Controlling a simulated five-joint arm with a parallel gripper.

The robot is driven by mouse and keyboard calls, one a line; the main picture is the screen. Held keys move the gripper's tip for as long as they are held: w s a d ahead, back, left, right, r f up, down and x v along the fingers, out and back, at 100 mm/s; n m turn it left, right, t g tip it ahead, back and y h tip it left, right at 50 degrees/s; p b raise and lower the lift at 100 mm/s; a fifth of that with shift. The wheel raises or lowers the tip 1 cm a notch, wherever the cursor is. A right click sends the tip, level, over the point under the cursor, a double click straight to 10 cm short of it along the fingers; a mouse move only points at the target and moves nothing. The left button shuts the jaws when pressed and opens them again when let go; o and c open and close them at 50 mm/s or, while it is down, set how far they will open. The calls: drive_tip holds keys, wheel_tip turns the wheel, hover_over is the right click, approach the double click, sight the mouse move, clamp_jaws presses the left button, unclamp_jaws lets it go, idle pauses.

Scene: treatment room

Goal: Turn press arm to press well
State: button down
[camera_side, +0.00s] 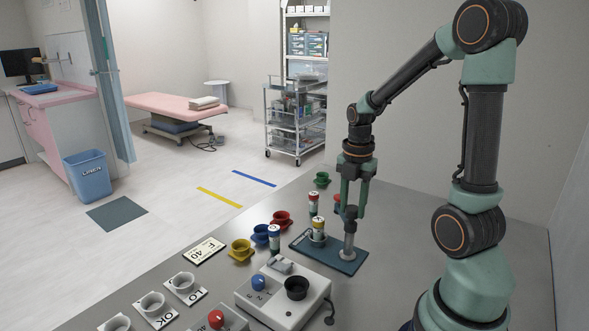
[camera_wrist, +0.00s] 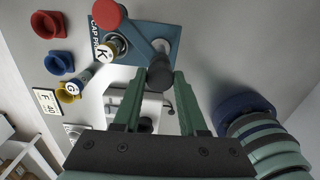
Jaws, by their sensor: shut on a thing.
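The cap press has a dark blue base plate (camera_side: 345,262), also in the wrist view (camera_wrist: 172,35). A grey post (camera_side: 349,243) stands on it near its right end. The exact contact is partly hidden.
Yellow (camera_side: 241,250), blue (camera_side: 260,235), red (camera_side: 282,218) and green (camera_side: 322,180) cups sit around. A control box (camera_side: 284,298) lies in front. Free table lies right of the plate.

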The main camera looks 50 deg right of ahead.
drive_tip(key=n, duration=0.4)
drive_tip(key=shift+n, duration=2.2)
drive_tip(key=shift+c, duration=2.2)
unclamp_jaws()
drive_tip(key=shift+r, duration=0.1)
wheel_tip(320, 180, up, 12)
